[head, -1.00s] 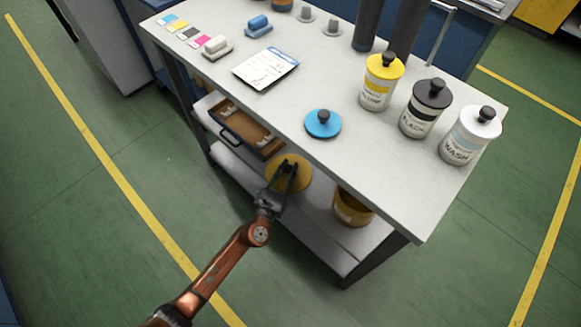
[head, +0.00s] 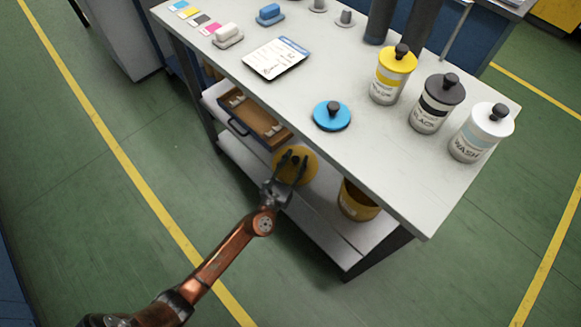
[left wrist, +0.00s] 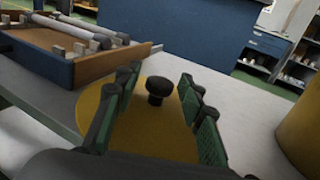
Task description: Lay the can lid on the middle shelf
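The can lid is a yellow disc with a black knob. It appears to lie flat on the middle shelf (head: 318,222), under the table top's front edge in the head view (head: 309,171). The lid (left wrist: 150,132) fills the centre of the left wrist view, with grey shelf (left wrist: 245,105) around it. My left gripper (head: 294,160) is open over the lid. In the left wrist view its green-padded fingers (left wrist: 160,80) stand apart on either side of the knob, with gaps. My right gripper is not in view.
A wooden drawer-like tray (head: 254,120) with rollers stands left of the lid. A yellow can (head: 357,201) stands to its right. The table top (head: 270,105) overhangs the shelf and bears a blue lid (head: 332,117) and three labelled cans. The floor in front is clear.

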